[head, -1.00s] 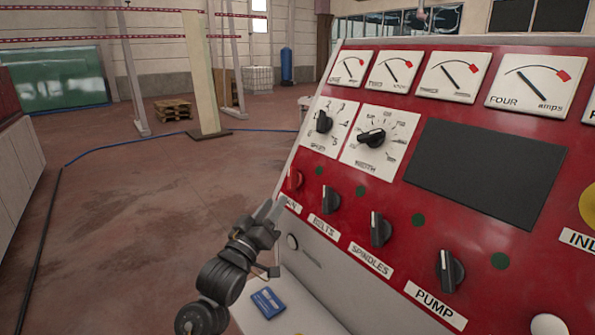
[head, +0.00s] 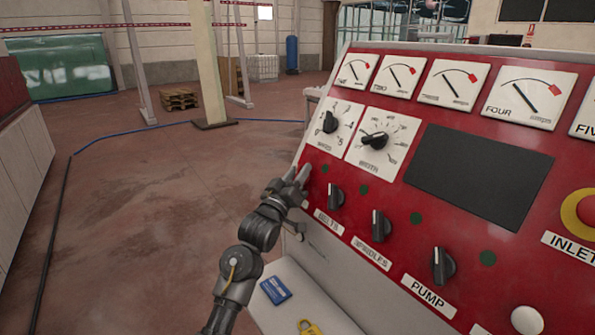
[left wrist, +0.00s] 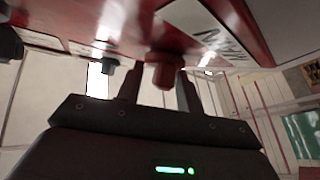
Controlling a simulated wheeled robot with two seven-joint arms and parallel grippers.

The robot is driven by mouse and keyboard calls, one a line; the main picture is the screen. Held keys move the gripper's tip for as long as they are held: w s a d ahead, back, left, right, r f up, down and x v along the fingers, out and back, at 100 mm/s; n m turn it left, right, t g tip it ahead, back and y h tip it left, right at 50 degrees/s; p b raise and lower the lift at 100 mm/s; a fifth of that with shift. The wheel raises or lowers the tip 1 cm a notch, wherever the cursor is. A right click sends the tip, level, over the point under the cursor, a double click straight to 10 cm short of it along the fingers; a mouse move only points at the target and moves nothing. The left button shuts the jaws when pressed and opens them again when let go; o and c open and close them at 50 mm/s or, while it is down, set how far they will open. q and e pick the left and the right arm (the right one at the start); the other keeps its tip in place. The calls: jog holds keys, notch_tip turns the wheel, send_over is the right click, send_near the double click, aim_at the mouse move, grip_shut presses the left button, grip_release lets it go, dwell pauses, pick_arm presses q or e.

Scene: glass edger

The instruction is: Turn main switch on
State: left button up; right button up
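The red main switch knob (left wrist: 162,72) shows in the left wrist view on the red panel, beside a white label (left wrist: 215,42). My left gripper (left wrist: 160,88) has its two fingers apart, one on each side of the knob. A narrow gap seems to show beside the knob; firm contact cannot be made out. In the head view my left gripper (head: 299,174) is at the left edge of the red control panel (head: 395,190) and hides the main switch and its label. My right gripper is not in view.
Black knobs for belts (head: 335,196), spindles (head: 380,226) and pump (head: 442,266) run rightward along the panel. Above are two dials and several meters. A blue card (head: 275,290) and yellow padlock (head: 311,328) lie on the ledge below. Floor to the left is open.

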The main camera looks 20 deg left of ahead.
pick_arm(q)
jog(key=c, duration=0.3)
grip_shut()
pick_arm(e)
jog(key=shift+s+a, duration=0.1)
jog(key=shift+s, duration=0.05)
pick_arm(q)
jog(key=shift+f, duration=0.1)
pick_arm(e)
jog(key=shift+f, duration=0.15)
